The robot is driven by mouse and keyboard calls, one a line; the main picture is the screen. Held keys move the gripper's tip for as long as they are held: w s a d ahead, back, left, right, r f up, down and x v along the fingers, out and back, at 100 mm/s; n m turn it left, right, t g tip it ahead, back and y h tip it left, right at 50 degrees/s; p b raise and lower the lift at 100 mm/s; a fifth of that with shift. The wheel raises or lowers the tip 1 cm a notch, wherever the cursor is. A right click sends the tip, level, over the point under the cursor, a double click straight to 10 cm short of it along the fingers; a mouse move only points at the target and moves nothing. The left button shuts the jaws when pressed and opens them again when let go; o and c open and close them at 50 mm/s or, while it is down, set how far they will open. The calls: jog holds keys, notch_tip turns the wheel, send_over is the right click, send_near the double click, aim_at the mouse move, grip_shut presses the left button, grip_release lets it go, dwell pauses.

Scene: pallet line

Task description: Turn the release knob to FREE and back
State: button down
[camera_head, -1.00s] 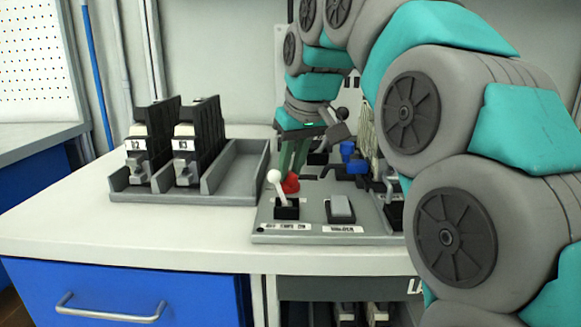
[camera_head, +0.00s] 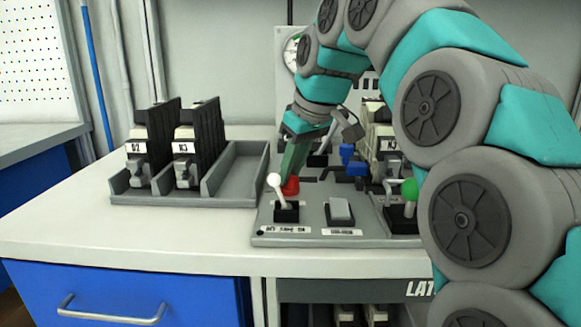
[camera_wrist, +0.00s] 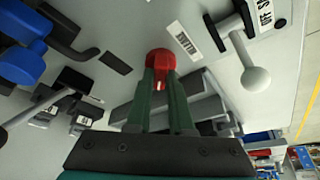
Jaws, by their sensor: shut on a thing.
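The release knob appears to be the red knob (camera_head: 291,186) on the grey panel (camera_head: 268,226), behind the white-ball lever (camera_head: 277,192). In the wrist view the red knob (camera_wrist: 174,64) sits between the green fingertips of my gripper (camera_wrist: 164,82), which is shut on it. A white pointer mark shows on the knob. My gripper (camera_head: 292,172) comes down on it from behind and right, tilted, in the head view. I cannot read a FREE marking or tell the knob's setting.
The white-ball lever (camera_wrist: 255,78) stands close beside the knob. A grey rocker switch (camera_head: 340,210), a green-ball lever (camera_head: 409,190) and blue parts (camera_head: 352,162) are also on the panel. Left of it is a grey rack (camera_head: 235,175) with two black modules. The front counter is clear.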

jog(key=n+g+y+p, duration=0.1)
jog(key=n, duration=0.3)
jog(key=shift+w, duration=0.15)
jog(key=shift+d+n+g+y+p, duration=0.1)
jog(key=shift+n+g+y+p, duration=0.35)
jog(key=shift+n, duration=1.25)
jog(key=shift+g, duration=0.25)
jog(key=c, duration=0.8)
grip_release()
